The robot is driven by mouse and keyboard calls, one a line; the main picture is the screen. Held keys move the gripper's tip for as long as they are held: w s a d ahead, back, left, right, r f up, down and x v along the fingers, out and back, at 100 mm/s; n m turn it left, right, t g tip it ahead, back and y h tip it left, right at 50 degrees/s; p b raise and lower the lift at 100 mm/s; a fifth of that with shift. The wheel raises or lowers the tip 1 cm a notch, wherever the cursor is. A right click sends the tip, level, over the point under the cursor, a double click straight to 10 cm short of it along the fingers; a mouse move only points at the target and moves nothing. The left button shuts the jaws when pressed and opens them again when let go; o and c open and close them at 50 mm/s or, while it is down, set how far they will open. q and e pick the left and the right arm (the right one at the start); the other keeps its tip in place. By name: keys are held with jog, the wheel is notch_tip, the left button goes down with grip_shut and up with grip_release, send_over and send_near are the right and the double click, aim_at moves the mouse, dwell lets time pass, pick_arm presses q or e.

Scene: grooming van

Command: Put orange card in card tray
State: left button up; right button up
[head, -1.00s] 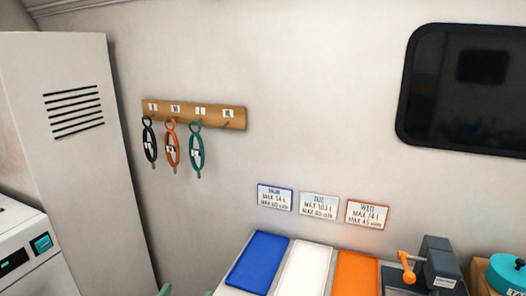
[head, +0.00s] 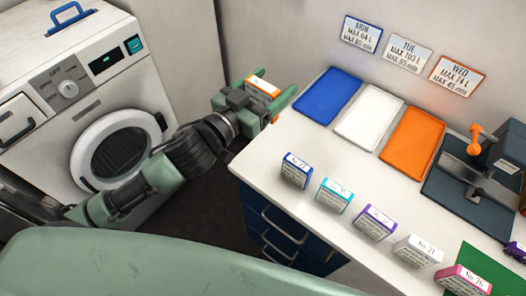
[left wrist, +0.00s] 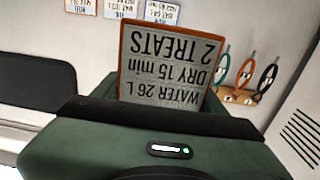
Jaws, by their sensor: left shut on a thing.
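My left gripper (head: 272,90) is shut on the orange card (head: 262,86) and holds it in the air, left of the counter's back left corner. In the left wrist view the orange card (left wrist: 168,66) stands up from the jaws, with an orange edge and upside-down print about water, drying and treats. Flat blue (head: 328,95), white (head: 370,117) and orange (head: 413,142) trays lie in a row along the wall, apart from the gripper. They look empty. None is labelled as the card tray. My right gripper is out of view.
Several small labelled boxes (head: 333,196) stand along the counter's front. A dark device with an orange handle (head: 477,142) is right of the trays. Wall signs (head: 408,52) hang above them. A washer (head: 115,150) stands at left. The counter between trays and boxes is clear.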

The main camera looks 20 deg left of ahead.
pick_arm(q)
jog(key=shift+w+r, duration=0.1)
jog(key=shift+r, duration=0.2)
notch_tip(320, 180, down, 19)
jog(key=shift+r+b, duration=0.15)
jog(key=shift+b, duration=0.85)
jog(key=shift+f+p, duration=0.3)
jog(key=shift+f, duration=0.2)
jog(key=shift+f, duration=0.2)
jog(key=o, duration=1.4)
jog(key=shift+c, duration=0.2)
